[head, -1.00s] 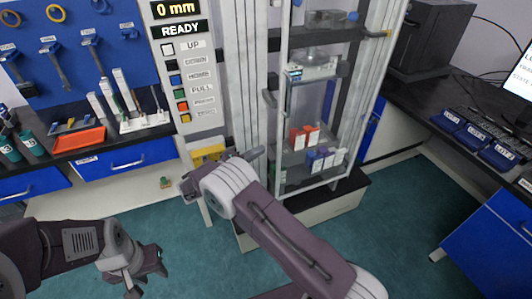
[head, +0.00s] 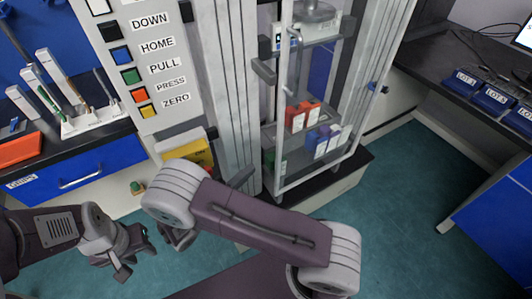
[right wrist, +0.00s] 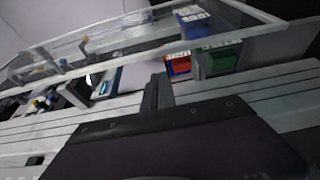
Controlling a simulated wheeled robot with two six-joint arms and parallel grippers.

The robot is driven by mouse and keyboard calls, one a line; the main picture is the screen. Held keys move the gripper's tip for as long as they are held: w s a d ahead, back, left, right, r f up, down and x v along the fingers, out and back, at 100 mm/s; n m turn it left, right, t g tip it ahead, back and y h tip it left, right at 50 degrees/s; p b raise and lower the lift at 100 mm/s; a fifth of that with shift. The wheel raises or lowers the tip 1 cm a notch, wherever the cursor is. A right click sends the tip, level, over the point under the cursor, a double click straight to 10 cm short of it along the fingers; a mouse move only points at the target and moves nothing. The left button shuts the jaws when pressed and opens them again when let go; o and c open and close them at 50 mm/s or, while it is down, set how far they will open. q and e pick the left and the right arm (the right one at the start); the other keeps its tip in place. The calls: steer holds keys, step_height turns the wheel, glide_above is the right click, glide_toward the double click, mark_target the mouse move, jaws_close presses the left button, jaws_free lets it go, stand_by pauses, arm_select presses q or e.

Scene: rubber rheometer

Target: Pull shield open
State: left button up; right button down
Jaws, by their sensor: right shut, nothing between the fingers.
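The shield (head: 282,120) is a clear panel in a pale frame on the tall machine in the head view. Its lower bar runs roughly parallel to the machine's base, and it looks closed. My left gripper (head: 136,252) is open and empty, low at the left.
A button panel (head: 150,75) stands left of the machine. Red boxes (head: 303,115) and blue-purple boxes (head: 322,140) sit behind the shield. A bench with blue drawers (head: 75,170) is at left; another with blue trays (head: 490,95) is at right. Floor between is clear.

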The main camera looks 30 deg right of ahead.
steer(key=x, duration=1)
steer(key=shift+f, duration=0.15)
